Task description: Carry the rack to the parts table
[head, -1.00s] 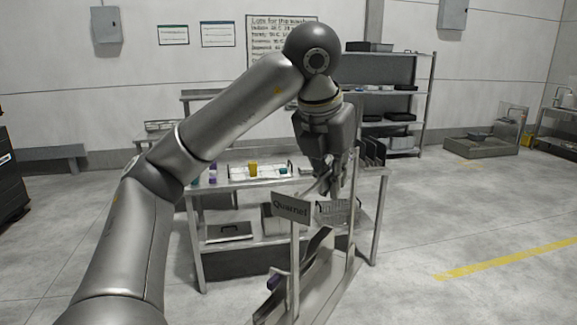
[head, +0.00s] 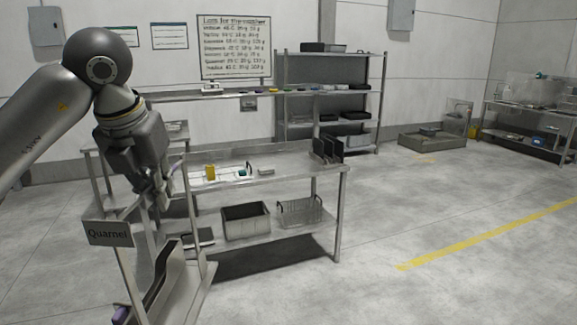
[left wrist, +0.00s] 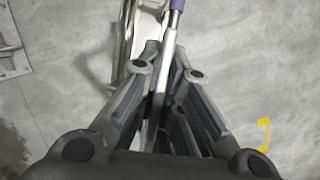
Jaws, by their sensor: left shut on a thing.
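My left gripper (head: 162,194) points down at the left of the head view, shut on the top bar of the rack. The rack, a grey metal frame with a "Quarnel" sign (head: 108,233), hangs below it, its lower part cut off by the picture edge. In the left wrist view my fingers (left wrist: 157,100) close around a metal bar, with a purple piece (left wrist: 176,5) beyond. A metal table (head: 285,160) stands behind the rack, with a white tray, a yellow item and dark upright plates on top. I take it for the parts table. My right gripper is not in view.
A grey bin (head: 246,222) and a wire basket (head: 299,211) sit on the table's lower shelf. A shelving unit (head: 380,95) stands against the wall. The floor at the right is open, with a yellow line (head: 480,236).

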